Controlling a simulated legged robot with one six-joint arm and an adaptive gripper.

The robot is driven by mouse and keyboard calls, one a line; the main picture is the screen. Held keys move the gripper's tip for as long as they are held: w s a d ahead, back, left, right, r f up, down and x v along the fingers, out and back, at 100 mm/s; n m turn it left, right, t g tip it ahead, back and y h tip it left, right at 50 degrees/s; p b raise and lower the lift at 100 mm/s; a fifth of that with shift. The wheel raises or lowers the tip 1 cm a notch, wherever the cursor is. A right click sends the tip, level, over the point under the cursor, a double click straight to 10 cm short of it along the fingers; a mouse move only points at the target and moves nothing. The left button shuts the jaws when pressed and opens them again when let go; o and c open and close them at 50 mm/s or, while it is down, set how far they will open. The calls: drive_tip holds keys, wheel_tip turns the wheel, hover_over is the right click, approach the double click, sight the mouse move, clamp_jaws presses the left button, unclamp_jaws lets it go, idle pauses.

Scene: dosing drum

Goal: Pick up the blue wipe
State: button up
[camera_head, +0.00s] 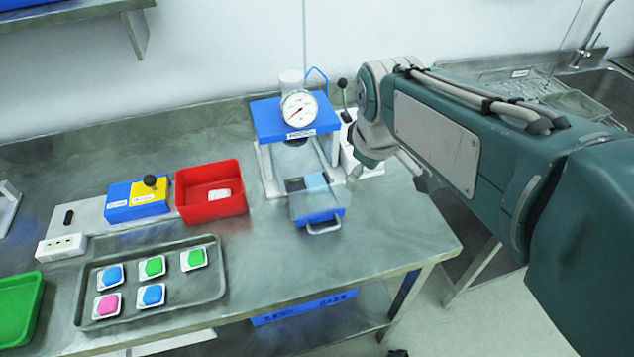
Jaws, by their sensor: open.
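A light blue flat patch (315,181), which looks like the blue wipe, lies at the back of a drawer-like tray (312,203) with a blue front and a metal handle. The tray sits below the blue press with a dial gauge (297,113). A dark square (295,185) is just left of the patch. My gripper (388,172) hangs at the end of my arm, right of the patch and apart from it in the picture. It is open, with nothing visible in it. My arm hides part of it, and its fingertips are hard to make out.
A red bin (211,207) with a small white item stands left of the press. A blue and yellow box (138,199) with a black knob is farther left. A dark tray (215,283) holds several coloured pods. A green tray (20,305) is front left. The table's right front is clear.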

drive_tip(key=w+a+f+n+g, duration=0.1)
drive_tip(key=w+a+f+n, duration=0.15)
drive_tip(key=w, duration=0.25)
drive_tip(key=w+a+f+n+g, duration=0.1)
drive_tip(key=w+f+n, duration=0.15)
drive_tip(key=w, duration=0.25)
drive_tip(key=n+g+h, duration=0.1)
drive_tip(key=n+h, duration=0.1)
drive_tip(key=n, duration=0.5)
hover_over(315, 180)
drive_tip(key=a, duration=0.1)
drive_tip(key=f, duration=0.8)
drive_tip(key=shift+s+a+f, duration=0.1)
drive_tip(key=shift+s+f, duration=0.05)
drive_tip(key=shift+s, duration=0.15)
drive_tip(key=f, duration=0.5)
drive_tip(key=d+f, duration=0.1)
drive_tip(key=f, duration=0.1)
drive_tip(key=shift+w+f, duration=0.2)
drive_tip(key=shift+f, duration=0.05)
drive_tip(key=c, duration=0.6)
drive_tip(key=shift+r, duration=0.1)
